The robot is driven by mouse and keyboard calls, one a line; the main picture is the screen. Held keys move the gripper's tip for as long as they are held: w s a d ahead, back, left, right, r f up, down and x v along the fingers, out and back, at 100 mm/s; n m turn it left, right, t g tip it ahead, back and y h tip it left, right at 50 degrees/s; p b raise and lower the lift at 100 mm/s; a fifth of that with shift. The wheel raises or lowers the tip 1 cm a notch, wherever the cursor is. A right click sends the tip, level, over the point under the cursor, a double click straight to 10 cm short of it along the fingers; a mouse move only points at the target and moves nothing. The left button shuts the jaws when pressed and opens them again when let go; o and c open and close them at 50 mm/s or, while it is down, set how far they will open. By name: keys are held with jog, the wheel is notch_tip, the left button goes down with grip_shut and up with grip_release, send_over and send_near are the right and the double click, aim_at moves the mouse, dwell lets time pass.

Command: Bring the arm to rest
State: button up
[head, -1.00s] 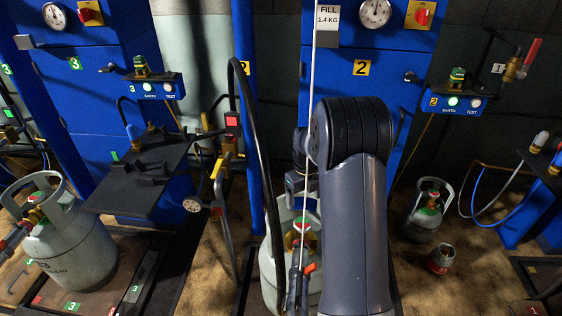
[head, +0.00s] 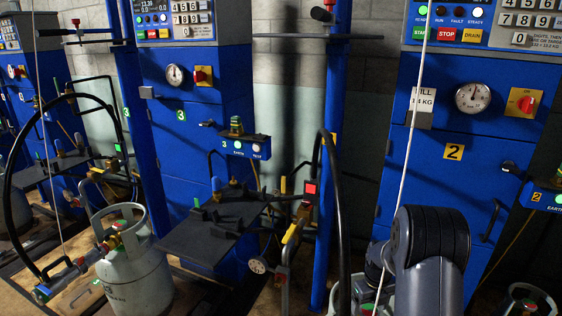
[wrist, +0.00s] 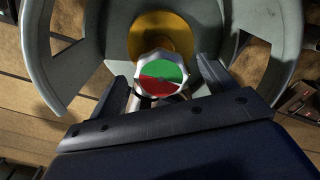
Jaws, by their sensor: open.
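My arm (head: 432,265) stands at the lower right of the head view; its gripper end is out of sight there. In the wrist view my gripper (wrist: 160,75) is open. Its two dark fingers stand either side of a round valve handwheel (wrist: 161,73) with a green and red top. I cannot tell whether they touch it. The handwheel sits on a brass-coloured valve (wrist: 160,35) inside the grey collar (wrist: 265,65) of a gas cylinder. That cylinder is mostly hidden behind my arm in the head view.
Blue filling cabinet 2 (head: 455,185) stands behind my arm, with a thin pale cord (head: 407,150) hanging in front. A black hose (head: 340,210) loops beside the arm. A dark shelf (head: 205,232) and another grey cylinder (head: 135,275) are to the left.

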dwell(0.3)
notch_tip(320, 180, up, 11)
jog(key=p, duration=0.2)
notch_tip(320, 180, down, 10)
jog(key=shift+f+b, duration=0.2)
jog(key=shift+b, duration=0.8)
jog(key=shift+f, duration=0.35)
jog(key=n, duration=0.5)
jog(key=shift+a+r, duration=0.1)
jog(key=n+b, duration=0.1)
jog(key=n, duration=0.5)
jog(key=shift+s+n, duration=0.15)
jog(key=shift+n, duration=0.25)
jog(key=n+b, duration=0.1)
jog(key=n, duration=0.5)
jog(key=shift+s, duration=0.1)
jog(key=n+b, duration=0.1)
jog(key=n, duration=0.4)
jog(key=shift+s, duration=0.1)
jog(key=shift+n, duration=0.4)
